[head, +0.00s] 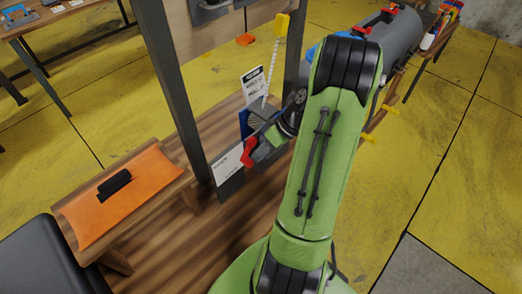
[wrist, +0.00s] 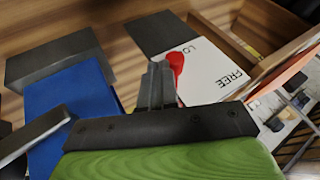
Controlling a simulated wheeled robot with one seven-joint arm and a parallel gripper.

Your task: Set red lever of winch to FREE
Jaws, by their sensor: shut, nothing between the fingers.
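The red lever (wrist: 177,62) shows in the wrist view against a white label plate (wrist: 215,75) printed "FREE" and a partly covered word starting "LO". The lever's red end is beside the "LO" lettering, apart from "FREE". My gripper (wrist: 158,82) is shut and empty, its fingertips close beside the lever; I cannot tell whether they touch. The blue part of the winch (wrist: 72,88) is to the left. In the head view the red lever (head: 248,152) stands at the label plate (head: 228,165), and my green arm hides much of the winch.
A wooden bench (head: 205,235) bears the winch between dark posts (head: 177,85). An orange pad with a black handle (head: 125,190) is at the left. A yellow handle on a chain (head: 281,24) hangs above. A grey tank (head: 390,45) is behind my arm.

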